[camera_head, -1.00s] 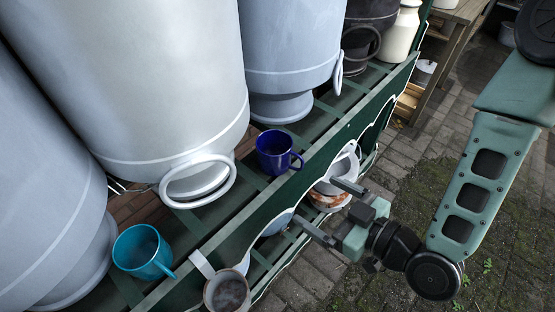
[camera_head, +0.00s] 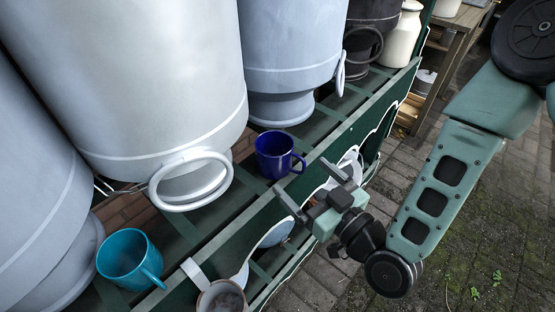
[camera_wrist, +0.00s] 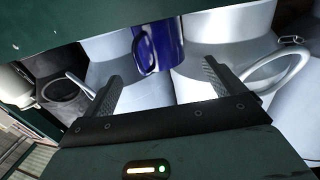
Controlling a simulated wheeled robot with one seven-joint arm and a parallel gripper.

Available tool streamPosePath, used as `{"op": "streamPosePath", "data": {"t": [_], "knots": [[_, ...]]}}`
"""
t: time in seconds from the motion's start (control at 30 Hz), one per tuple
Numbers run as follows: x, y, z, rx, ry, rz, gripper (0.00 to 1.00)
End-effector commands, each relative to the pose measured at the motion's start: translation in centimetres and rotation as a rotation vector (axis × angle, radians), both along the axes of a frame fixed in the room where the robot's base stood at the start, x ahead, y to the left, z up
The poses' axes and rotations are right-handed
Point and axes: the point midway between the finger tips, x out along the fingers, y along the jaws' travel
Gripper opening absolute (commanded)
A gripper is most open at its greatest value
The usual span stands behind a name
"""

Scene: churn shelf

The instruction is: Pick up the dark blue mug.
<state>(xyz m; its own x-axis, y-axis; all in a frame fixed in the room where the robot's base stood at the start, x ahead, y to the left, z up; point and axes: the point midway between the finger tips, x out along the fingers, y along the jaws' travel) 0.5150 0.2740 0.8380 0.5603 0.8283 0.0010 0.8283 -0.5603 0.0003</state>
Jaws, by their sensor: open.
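The dark blue mug (camera_head: 274,154) stands upright on the green slatted shelf (camera_head: 178,222), near its front edge, with its handle toward the right. My gripper (camera_head: 306,190) is open and empty, just in front of the shelf edge, to the lower right of the mug and apart from it. In the wrist view the mug (camera_wrist: 158,45) shows ahead, beyond and between the two fingers (camera_wrist: 160,82), partly cut off by a green shelf part at the top.
Large grey churns (camera_head: 150,80) stand close behind the mug; one has a ring handle (camera_head: 190,180). A teal mug (camera_head: 130,257) stands on the shelf at lower left. A white mug (camera_head: 222,297) is at the bottom. Paved floor (camera_head: 400,160) lies open at right.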

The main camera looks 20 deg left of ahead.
Motion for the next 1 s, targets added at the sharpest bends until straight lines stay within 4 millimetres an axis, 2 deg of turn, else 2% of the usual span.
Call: {"op": "streamPosePath", "data": {"t": [0.1, 0.37, 0.67, 0.97, 1.0], "knots": [[1.1, 1.6, 0.2, 0.002, -0.001, -0.001, 0.94], [2.1, 3.1, 0.2, 0.001, -0.001, 0.0, 0.94], [4.3, 6.5, 0.4, 0.001, -0.001, -0.001, 0.94], [4.6, 7.0, 0.3, -0.001, 0.001, 0.0, 0.94], [4.6, 7.0, 0.3, -0.001, 0.001, 0.0, 0.86]]}}
